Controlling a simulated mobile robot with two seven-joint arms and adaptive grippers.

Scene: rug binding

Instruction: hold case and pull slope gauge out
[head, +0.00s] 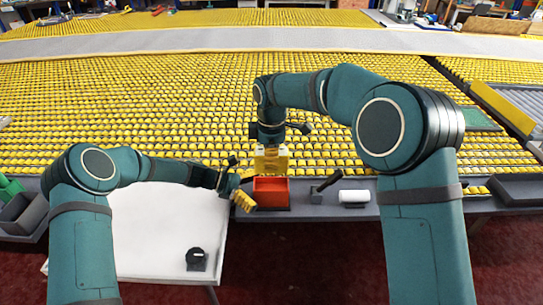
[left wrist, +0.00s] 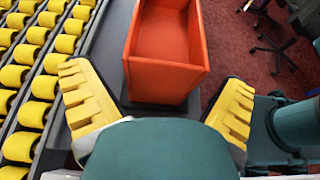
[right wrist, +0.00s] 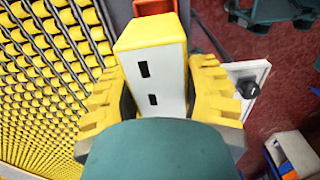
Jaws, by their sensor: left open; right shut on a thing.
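The slope gauge is a yellow block with a white face and two dark slots, clear in the right wrist view (right wrist: 160,65). My right gripper (head: 271,160) is shut on it, one finger on each side, just behind and above the case in the head view. The case is an open orange box (head: 270,194) on the grey ledge. In the left wrist view the case (left wrist: 165,75) looks empty inside. My left gripper (head: 243,200) is open at the case's left side. Its two fingers (left wrist: 158,105) point toward the case with gaps on both sides, not visibly touching it.
A black tool on a small stand (head: 325,183) and a white roll (head: 354,197) lie right of the case. A white table (head: 150,230) at front left holds a dark round device (head: 197,259). Yellow rollers (head: 120,110) fill the area behind the ledge.

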